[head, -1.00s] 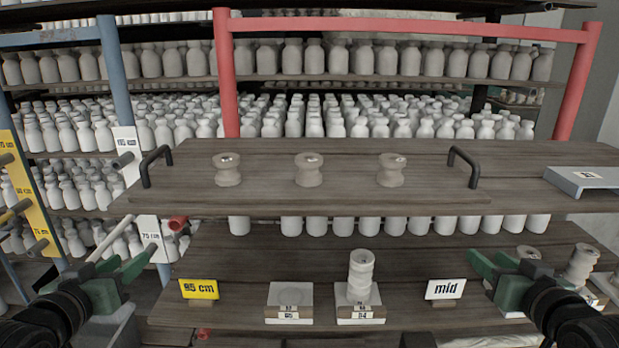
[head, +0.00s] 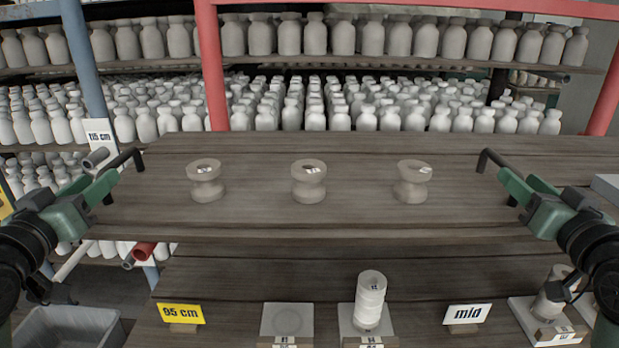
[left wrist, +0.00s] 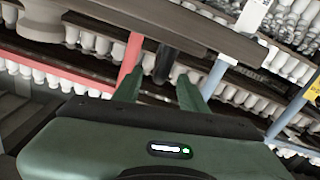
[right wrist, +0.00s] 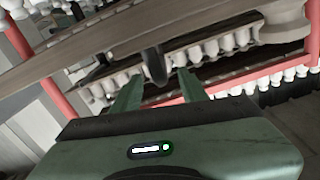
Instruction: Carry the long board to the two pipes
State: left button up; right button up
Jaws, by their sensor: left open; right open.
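The long board (head: 258,215) lies level across the head view, with three grey clay spools (head: 309,181) standing upright on it. Its black left handle (head: 127,158) is beside my left gripper (head: 103,184), which is open. In the left wrist view the handle (left wrist: 163,62) shows between the fingers' directions. The black right handle (head: 495,160) is beside my right gripper (head: 508,184), also open; the right wrist view shows that handle (right wrist: 154,62) between the finger lines. I cannot tell whether the fingers touch either handle. A grey pipe end (head: 96,158) and a red pipe end (head: 143,250) show at the left.
A grey bin (head: 68,328) stands lower left. Red posts and racks of bottles are behind.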

aim_at(116, 164)
pick_arm(q)
jog(key=shift+s+r, duration=0.15)
jog(key=shift+s, duration=0.2)
pick_arm(e)
jog(key=shift+s+r, duration=0.15)
jog(key=shift+s, duration=0.2)
pick_arm(q)
jog(key=w, duration=0.8)
pick_arm(e)
jog(key=w, duration=0.8)
pick_arm(q)
grip_shut()
pick_arm(e)
grip_shut()
pick_arm(q)
jog(key=shift+d, duration=0.15)
